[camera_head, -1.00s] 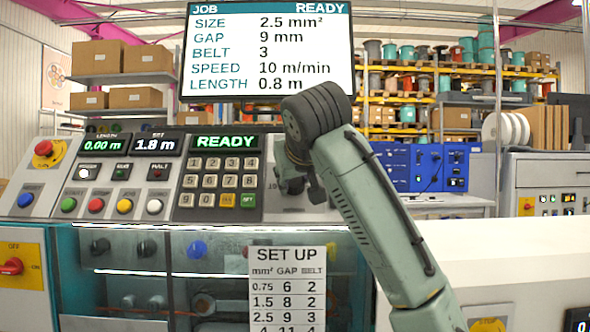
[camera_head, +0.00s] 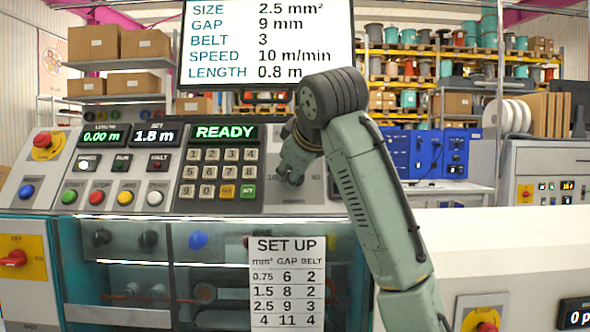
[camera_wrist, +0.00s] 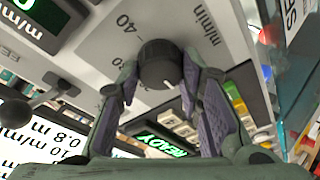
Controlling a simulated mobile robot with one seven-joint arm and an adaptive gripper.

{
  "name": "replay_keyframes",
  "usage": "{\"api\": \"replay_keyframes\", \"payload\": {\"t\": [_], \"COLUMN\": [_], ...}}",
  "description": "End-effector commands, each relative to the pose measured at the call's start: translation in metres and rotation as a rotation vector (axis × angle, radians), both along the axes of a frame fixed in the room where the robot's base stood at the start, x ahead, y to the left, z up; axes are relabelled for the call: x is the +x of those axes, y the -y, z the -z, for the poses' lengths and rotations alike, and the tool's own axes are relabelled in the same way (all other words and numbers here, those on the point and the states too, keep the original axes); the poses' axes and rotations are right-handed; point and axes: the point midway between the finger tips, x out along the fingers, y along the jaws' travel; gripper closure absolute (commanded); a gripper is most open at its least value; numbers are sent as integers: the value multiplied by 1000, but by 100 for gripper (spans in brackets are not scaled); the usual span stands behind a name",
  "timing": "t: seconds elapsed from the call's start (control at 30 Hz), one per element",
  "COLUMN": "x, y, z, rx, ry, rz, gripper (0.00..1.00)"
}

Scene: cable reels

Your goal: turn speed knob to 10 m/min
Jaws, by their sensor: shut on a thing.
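The speed knob (camera_wrist: 160,64) is a dark round knob on a light grey panel, with a white pointer mark on its side. In the wrist view the printed 40 and m/min stand by it; the 10 is not readable there. My gripper (camera_wrist: 161,72) has one finger on each side of the knob and is shut on it. In the head view my gripper (camera_head: 290,172) reaches down to the panel right of the keypad and hides most of the knob. The job screen (camera_head: 262,45) reads SPEED 10 m/min.
The keypad (camera_head: 221,172) and green READY display (camera_head: 224,132) are close left of my gripper. Below is a glass-fronted cabinet with a SET UP chart (camera_head: 287,284). Shelves with reels stand behind.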

Motion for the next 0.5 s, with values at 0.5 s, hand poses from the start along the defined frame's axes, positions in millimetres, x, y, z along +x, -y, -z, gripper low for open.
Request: {"api": "replay_keyframes", "payload": {"t": [0.5], "x": [0], "y": [0], "z": [0], "rx": [-6], "ry": [0], "rz": [-5], "gripper": [60]}}
